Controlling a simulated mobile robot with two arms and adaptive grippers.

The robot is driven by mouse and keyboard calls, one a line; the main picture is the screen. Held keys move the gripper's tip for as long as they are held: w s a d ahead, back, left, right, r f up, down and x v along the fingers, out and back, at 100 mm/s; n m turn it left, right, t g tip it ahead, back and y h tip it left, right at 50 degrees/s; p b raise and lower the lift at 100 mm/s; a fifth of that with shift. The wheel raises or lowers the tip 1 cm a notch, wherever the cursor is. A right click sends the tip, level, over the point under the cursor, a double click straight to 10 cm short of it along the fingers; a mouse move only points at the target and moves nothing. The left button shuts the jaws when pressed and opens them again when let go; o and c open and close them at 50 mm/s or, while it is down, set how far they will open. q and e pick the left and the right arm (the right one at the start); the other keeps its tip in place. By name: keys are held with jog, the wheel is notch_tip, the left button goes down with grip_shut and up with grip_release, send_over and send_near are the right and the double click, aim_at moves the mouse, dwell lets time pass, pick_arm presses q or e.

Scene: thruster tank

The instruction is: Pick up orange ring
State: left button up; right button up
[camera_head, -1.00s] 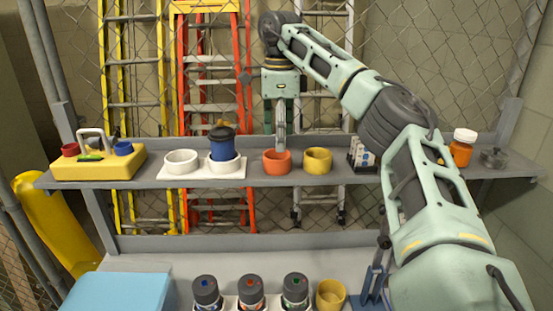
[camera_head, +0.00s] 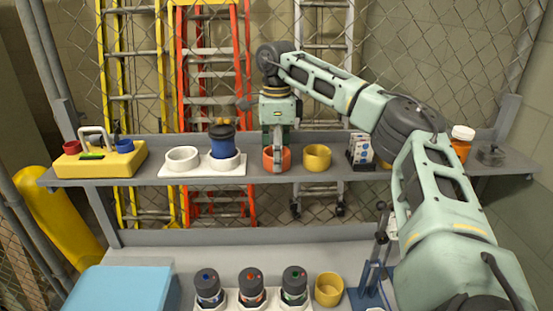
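The orange ring (camera_head: 268,163) sits on the grey shelf, between the white holder and a yellow ring. My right gripper (camera_head: 278,160) points straight down at the orange ring, with its finger low in front of or at the ring's near wall. Whether the fingers touch the ring, and how far apart they are, I cannot tell from this angle. My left gripper is not in the picture.
A yellow ring (camera_head: 317,157) stands close on the right. On the left, a white holder (camera_head: 176,172) carries a blue thruster (camera_head: 222,142). A yellow tool box (camera_head: 98,165) is at the far left. Several thrusters and another yellow ring (camera_head: 328,290) are below.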

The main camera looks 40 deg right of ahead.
jog(key=c, duration=0.4)
